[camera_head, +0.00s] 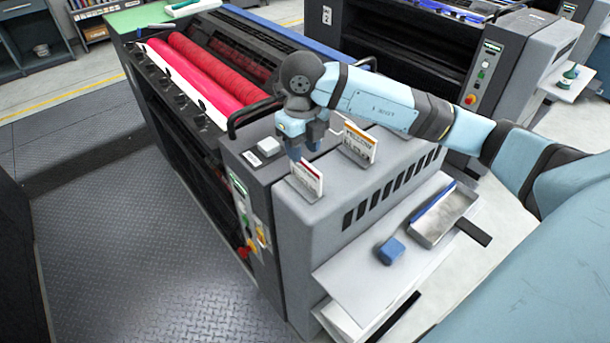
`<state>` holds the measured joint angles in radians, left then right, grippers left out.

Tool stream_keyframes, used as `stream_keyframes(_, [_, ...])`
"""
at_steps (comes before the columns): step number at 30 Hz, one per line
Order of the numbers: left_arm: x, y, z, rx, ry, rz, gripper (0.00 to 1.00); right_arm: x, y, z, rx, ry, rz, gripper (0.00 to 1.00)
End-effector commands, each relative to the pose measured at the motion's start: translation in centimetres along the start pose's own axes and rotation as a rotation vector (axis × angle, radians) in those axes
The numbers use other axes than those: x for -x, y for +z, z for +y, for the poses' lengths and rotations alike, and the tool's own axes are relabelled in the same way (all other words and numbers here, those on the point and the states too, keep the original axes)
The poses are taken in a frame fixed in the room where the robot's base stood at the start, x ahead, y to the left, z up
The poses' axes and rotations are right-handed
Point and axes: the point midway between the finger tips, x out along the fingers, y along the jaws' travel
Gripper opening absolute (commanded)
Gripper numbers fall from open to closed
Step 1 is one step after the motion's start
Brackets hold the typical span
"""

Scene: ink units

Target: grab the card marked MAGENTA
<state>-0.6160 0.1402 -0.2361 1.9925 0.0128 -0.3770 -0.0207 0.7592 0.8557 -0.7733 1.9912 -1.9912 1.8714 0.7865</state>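A small white card with a red stripe along its top (307,180) stands upright near the front left edge of the grey machine top. Its lettering is too small to read. A second white card with an orange-yellow stripe and dark print (358,145) stands behind it to the right. My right gripper (304,150) points down just above and behind the red-striped card. I cannot tell whether a finger touches the card. My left gripper is not in view.
The press with red-pink rollers (205,65) lies behind and left of the cards. A lower white shelf holds a blue block (391,251) and a metal tray (445,217). The floor at left is clear.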

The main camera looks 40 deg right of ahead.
Motion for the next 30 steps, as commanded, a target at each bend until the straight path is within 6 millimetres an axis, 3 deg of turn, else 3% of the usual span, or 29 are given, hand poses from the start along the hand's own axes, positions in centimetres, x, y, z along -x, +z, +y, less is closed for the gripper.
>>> stream_keyframes(7, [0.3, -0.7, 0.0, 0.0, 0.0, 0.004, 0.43, -1.8, -0.3, 0.0, 0.001, 0.001, 0.003, 0.39])
stream_keyframes(15, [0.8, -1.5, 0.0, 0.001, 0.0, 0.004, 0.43, -5.6, -0.7, 0.1, 0.001, 0.002, 0.002, 0.39])
stream_keyframes(24, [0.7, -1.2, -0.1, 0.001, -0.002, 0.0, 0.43, -6.2, -0.6, 0.1, 0.002, 0.001, -0.001, 0.39])
stream_keyframes(29, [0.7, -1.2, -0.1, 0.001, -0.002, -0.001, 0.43, -6.1, -0.6, 0.1, 0.002, 0.002, -0.001, 0.03])
stream_keyframes(30, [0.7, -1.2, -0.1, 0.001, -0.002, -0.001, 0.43, -6.1, -0.6, 0.1, 0.002, 0.002, -0.001, 0.0])
